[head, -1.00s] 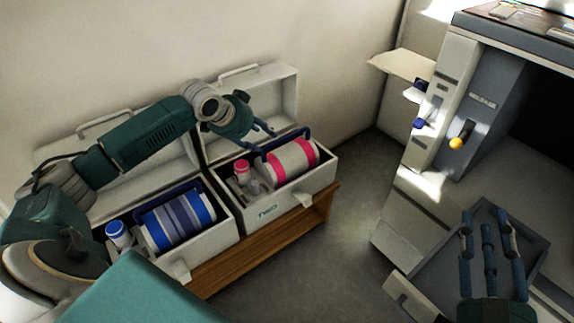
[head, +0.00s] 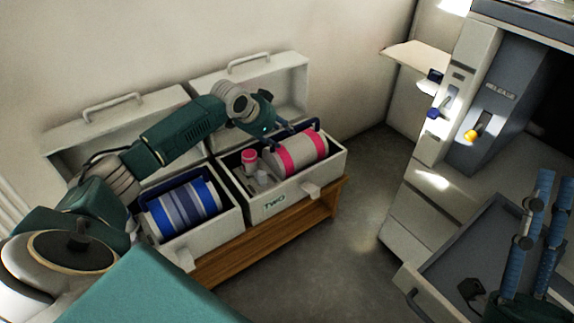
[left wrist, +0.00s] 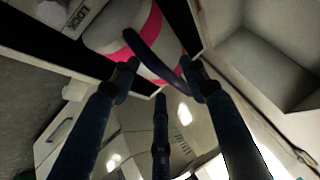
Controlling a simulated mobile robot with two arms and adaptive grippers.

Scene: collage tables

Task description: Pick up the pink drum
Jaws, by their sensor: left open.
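The pink drum (head: 300,155), white with pink bands, lies on its side in the right open case (head: 265,207), marked "TWO". A dark blue arched handle (left wrist: 150,52) rises over it. In the left wrist view the drum (left wrist: 108,42) is at the top, beyond the fingers. My left gripper (head: 288,130) is open and empty, above the drum's upper left side. Its fingers (left wrist: 163,85) are close around the handle's lower end; whether they touch it I cannot tell. My right gripper (head: 545,215) is at the lower right, fingers apart and empty, far from the drum.
The left case (head: 215,228) holds a blue-striped drum (head: 182,210). Raised lids back both cases on a wooden bench (head: 225,262). A grey machine (head: 440,190) with a yellow knob (head: 471,136) stands at right. Floor between is clear.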

